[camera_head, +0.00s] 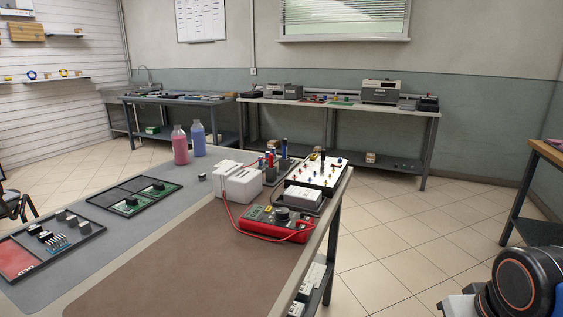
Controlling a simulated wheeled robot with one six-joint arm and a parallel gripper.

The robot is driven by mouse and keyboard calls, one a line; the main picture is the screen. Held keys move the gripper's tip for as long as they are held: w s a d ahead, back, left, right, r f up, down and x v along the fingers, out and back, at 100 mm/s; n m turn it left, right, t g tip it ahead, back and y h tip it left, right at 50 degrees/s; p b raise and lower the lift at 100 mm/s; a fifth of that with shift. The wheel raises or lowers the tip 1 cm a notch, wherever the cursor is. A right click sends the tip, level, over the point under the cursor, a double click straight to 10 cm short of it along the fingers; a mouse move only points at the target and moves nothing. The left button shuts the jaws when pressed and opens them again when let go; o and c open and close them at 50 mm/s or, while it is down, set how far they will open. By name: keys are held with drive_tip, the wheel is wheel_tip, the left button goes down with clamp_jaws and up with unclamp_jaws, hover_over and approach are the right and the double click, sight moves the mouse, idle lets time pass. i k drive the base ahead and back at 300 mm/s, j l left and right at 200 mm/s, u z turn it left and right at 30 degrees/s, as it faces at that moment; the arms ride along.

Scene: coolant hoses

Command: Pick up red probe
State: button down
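A red multimeter (275,222) lies on the brown mat near the right edge of the front table. A thin red lead (227,207) curves from the multimeter's side to a white box (239,183) behind it and disappears there. I cannot clearly make out the red probe itself. Small red upright items (270,160) stand behind the white box, too small to tell whether one is the probe. My gripper is not in view; only a rounded black and orange part of my arm shows at the bottom right.
A pink bottle (180,147) and a blue bottle (198,139) stand at the table's far edge. A white board with colored pegs (318,172) and a grey-white box (304,198) sit behind the multimeter. Trays (133,196) lie left. Tiled floor (400,230) is open right of the table.

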sight(270, 156)
drive_tip(key=i+l+u, duration=0.3)
drive_tip(key=i+l, duration=0.85)
drive_tip(key=i+l+u, duration=0.1)
drive_tip(key=u, duration=0.95)
